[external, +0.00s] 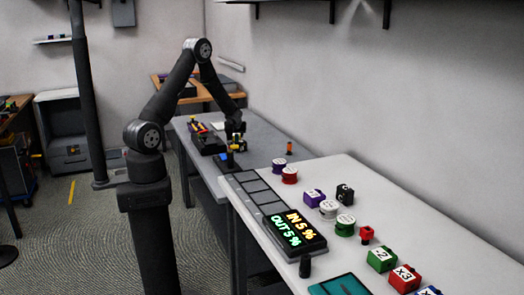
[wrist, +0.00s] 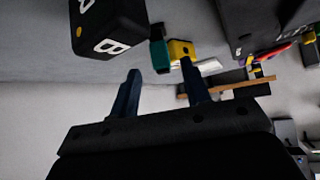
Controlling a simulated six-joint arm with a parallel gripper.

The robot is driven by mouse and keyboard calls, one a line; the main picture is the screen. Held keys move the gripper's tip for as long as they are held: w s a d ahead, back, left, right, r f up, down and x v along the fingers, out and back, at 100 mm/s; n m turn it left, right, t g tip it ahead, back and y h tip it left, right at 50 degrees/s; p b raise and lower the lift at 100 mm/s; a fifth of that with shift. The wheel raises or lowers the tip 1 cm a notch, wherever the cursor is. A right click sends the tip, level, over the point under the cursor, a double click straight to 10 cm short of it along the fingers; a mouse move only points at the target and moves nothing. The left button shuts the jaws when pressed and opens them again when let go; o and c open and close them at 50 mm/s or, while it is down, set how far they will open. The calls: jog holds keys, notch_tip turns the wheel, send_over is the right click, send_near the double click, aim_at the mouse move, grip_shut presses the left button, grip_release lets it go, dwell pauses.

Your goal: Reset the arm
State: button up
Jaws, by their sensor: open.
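My arm (external: 170,100) reaches over the far grey table (external: 265,145), bent at the elbow. My gripper (external: 236,137) hangs low over that table, close to small yellow and dark items. In the wrist view my gripper's two blue-black fingers (wrist: 160,80) stand apart with nothing held between them. A black block with a white letter B (wrist: 108,28) is beyond the left finger. A yellow block (wrist: 181,49) and a teal piece (wrist: 160,52) are beyond the right finger tip; whether they touch it I cannot tell.
The white table (external: 410,215) holds spools and lettered cubes, including a green cube (external: 382,259) and a red cube (external: 404,278). A black panel with lit text (external: 291,228) lies along its left edge. A black tray (external: 208,141) stands left of my gripper. A wall (external: 340,110) runs along the right.

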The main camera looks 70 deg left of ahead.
aim_at(237, 135)
jog(key=x, duration=0.7)
jog(key=shift+s+f, duration=0.1)
jog(key=shift+f, duration=0.1)
jog(key=r, duration=0.5)
jog(key=shift+d+r, duration=0.1)
jog(key=shift+d, duration=0.25)
jog(key=w+d+r+m+t+h, duration=0.1)
jog(key=w+d+r+m, duration=0.15)
jog(key=d, duration=0.55)
jog(key=w+d+r+m+t+h, duration=0.15)
jog(key=d+r, duration=0.25)
jog(key=d, duration=0.4)
jog(key=w+d+r+m+t+h, duration=0.1)
jog(key=w+d+r+m+t, duration=0.2)
jog(key=d, duration=0.4)
jog(key=s+d+r+m+h, duration=0.1)
jog(key=d+m, duration=0.4)
jog(key=d, duration=0.8)
jog(key=s+d+r+m+h, duration=0.2)
jog(key=d+r+m+h, duration=0.2)
jog(key=d, duration=0.8)
jog(key=shift+s+d+m+h, duration=0.2)
jog(key=shift+d+m+h, duration=0.25)
jog(key=shift+h, duration=0.8)
jog(key=shift+a, duration=0.1)
